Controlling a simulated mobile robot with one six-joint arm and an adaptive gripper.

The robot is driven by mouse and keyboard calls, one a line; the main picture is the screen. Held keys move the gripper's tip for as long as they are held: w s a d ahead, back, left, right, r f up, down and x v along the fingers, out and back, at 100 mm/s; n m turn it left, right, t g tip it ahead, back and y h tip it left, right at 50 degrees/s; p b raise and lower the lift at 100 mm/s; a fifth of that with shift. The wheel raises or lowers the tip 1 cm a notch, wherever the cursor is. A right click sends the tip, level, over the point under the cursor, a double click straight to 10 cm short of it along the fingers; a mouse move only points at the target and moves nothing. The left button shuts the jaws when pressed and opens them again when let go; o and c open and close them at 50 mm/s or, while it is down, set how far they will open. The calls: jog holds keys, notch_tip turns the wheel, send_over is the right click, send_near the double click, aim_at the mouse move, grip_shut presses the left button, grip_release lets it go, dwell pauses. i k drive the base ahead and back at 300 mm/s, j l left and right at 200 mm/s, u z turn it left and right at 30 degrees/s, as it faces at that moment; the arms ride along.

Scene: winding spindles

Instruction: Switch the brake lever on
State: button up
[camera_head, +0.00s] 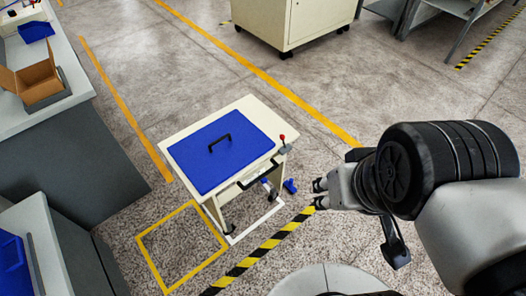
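A small cream cart (182,137) with a blue top panel (205,168) and a black handle stands in the middle of the view. A small lever with a red knob (282,137) stands up from a grey mount at the cart's right corner; it looks like the brake lever. Whether it is on or off I cannot tell. My gripper (317,194) is to the right of the cart, below and right of the lever in the picture, and apart from it. Its fingers are spread, with nothing visible between them.
A blue part (290,186) shows beside the cart's right side, near my gripper. A grey bench with an open cardboard box (38,82) is at the left. A cream cabinet (290,22) stands at the back. Floor around the cart is mostly clear, with yellow lines.

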aim_at(282, 136)
jog(key=i+j+z, duration=0.25)
jog(key=i, duration=0.25)
jog(key=i+j+z, duration=0.3)
jog(key=i, duration=0.2)
jog(key=l, duration=0.1)
